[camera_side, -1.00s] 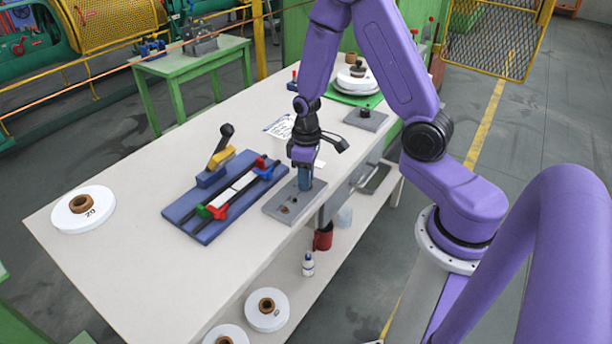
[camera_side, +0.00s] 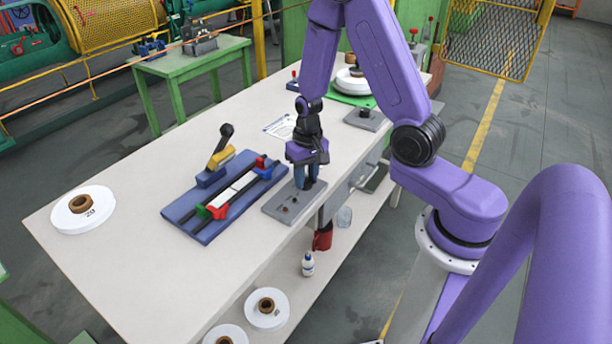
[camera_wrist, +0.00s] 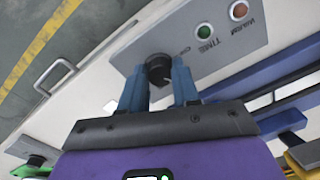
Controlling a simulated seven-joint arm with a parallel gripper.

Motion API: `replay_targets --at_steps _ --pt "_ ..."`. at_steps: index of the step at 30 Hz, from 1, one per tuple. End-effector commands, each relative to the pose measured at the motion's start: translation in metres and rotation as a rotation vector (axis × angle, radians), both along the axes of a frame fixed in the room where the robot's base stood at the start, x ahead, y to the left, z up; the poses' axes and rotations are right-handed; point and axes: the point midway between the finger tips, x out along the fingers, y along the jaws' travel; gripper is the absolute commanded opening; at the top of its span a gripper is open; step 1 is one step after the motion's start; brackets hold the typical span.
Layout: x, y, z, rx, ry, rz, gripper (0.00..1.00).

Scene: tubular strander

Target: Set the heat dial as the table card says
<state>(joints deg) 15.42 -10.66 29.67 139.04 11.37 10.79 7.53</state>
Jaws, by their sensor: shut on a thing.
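The heat dial, a black round knob (camera_wrist: 158,70), sits on a grey panel (camera_wrist: 262,40) in the wrist view. The panel lies flat on the table near its right edge in the side view (camera_side: 284,206). My gripper (camera_side: 308,184) points down over the far end of this panel. In the wrist view its two blue fingers (camera_wrist: 159,82) are on either side of the dial, closed on it. The dial's pointer cannot be made out. The table card (camera_side: 280,127), a white sheet, lies behind my gripper; its writing is too small to read.
A white spool (camera_side: 68,217) lies at far left. The front left of the table is clear.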

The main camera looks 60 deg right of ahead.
Motion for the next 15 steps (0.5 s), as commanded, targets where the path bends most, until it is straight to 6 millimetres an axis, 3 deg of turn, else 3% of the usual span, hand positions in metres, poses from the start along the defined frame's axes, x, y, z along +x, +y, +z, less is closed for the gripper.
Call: replay_targets --at_steps 15 --pt "0.0001 0.0002 0.0004 0.0 -0.001 -0.049 0.0"
